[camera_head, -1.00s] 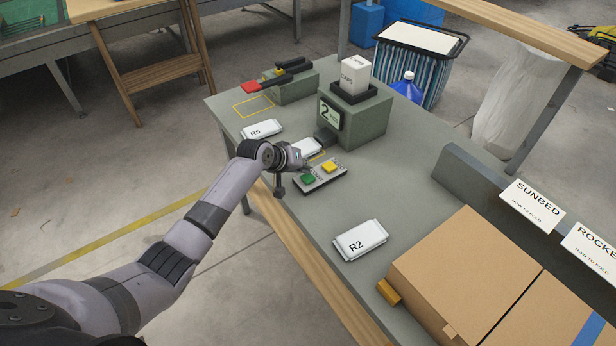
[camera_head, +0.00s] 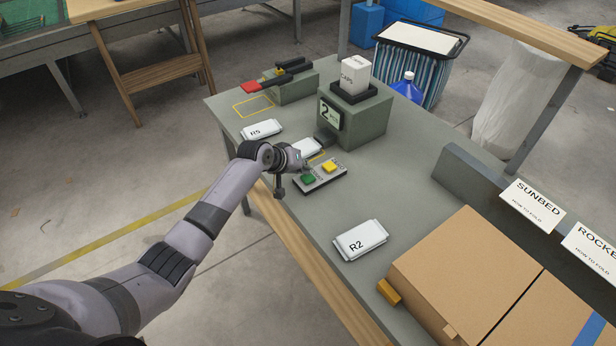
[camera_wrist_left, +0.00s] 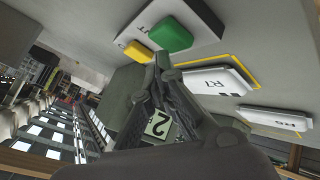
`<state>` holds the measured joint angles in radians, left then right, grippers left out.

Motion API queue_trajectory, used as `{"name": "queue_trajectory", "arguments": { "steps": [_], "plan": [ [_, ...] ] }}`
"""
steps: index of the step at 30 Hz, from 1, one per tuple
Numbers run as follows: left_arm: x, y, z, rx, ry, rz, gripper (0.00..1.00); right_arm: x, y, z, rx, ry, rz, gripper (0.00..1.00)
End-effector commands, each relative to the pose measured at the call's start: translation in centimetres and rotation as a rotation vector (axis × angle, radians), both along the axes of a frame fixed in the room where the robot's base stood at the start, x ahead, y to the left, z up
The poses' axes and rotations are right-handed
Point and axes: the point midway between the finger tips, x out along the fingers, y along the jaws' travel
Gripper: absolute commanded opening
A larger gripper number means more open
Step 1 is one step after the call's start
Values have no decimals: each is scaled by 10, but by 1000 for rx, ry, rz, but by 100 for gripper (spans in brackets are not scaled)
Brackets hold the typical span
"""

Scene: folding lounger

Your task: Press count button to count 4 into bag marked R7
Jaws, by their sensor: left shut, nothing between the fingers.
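My left gripper (camera_head: 304,167) is shut and empty, its tips close to the green button (camera_head: 308,179) on the small button panel (camera_head: 322,184). In the left wrist view the fingertips (camera_wrist_left: 163,62) are just beside the green button (camera_wrist_left: 171,33); I cannot tell whether they touch it. A yellow button (camera_head: 330,167) sits beside the green one. The white bag marked R7 (camera_wrist_left: 216,80) lies in a yellow outline under the counter's outlet, partly hidden by my gripper in the head view (camera_head: 307,148). The counter (camera_head: 363,122) has a display (camera_head: 329,113) reading 2. My right gripper is not in view.
Bag R5 (camera_head: 262,130) lies behind, bag R2 (camera_head: 360,240) in front. A white caps box (camera_head: 355,74) stands on the counter. A red-handled sealer (camera_head: 290,84) is at the back. A cardboard box (camera_head: 470,275) fills the right front.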

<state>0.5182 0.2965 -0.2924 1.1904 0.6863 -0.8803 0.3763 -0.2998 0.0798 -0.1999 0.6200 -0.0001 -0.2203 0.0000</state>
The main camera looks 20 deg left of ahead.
Motion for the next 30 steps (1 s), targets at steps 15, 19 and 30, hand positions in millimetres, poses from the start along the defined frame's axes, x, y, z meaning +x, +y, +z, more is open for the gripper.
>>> {"name": "queue_trajectory", "arguments": {
  "steps": [15, 19, 30],
  "plan": [
    [0, 0, -5, -1, 0, 1, 0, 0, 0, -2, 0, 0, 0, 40],
    [0, 0, -6, -1, 0, 1, 0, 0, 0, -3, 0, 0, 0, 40],
    [0, 0, -11, -1, 0, 1, 0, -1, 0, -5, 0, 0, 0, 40]
  ]
}}
